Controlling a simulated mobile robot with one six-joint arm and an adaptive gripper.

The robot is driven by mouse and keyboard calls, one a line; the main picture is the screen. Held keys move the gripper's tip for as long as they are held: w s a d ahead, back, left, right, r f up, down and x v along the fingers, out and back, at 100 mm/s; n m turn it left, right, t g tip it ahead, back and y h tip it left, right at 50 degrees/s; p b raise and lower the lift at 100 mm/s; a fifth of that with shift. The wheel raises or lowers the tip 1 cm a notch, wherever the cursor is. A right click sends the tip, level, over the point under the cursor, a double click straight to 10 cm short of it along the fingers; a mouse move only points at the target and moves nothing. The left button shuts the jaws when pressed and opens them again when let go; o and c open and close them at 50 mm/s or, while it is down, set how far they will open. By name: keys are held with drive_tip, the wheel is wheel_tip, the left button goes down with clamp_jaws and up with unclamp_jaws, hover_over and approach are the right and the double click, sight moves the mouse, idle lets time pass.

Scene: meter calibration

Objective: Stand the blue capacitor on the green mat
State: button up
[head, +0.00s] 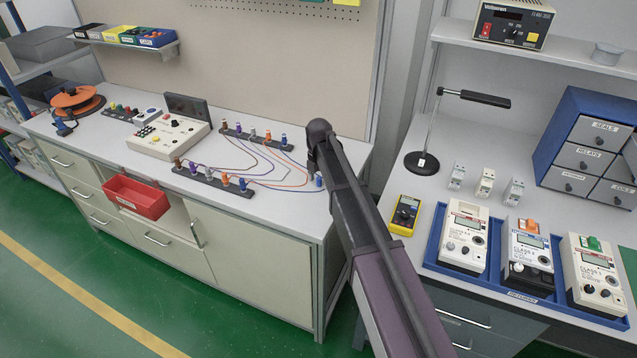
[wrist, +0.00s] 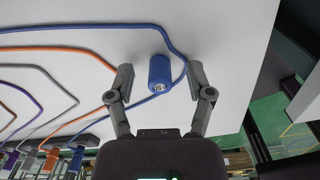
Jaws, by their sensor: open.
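My gripper (wrist: 160,82) is open, with one finger on each side of the capacitor and visible gaps between. In the head view my arm mostly hides the gripper. I cannot make out a green mat in either view.
A blue cable (wrist: 178,50) curves close around the capacitor. Orange, purple and grey cables run to terminal strips (head: 212,181) on the left bench. The right bench holds a blue tray (head: 432,256) with meters and a lamp (head: 422,163).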

sight(319, 178)
clamp_jaws()
drive_tip(key=shift+r, duration=0.1)
idle(0.4)
wheel_tip(319, 178, up, 3)
drive_tip(key=p, duration=0.3)
drive_tip(key=shift+r+p, duration=0.15)
drive_tip(key=shift+p, duration=0.15)
drive_tip(key=s, duration=0.5)
drive_tip(key=s+r+p, duration=0.1)
drive_tip(key=s, duration=1)
drive_tip(key=shift+r, duration=0.25)
drive_tip(key=shift+a, duration=0.1)
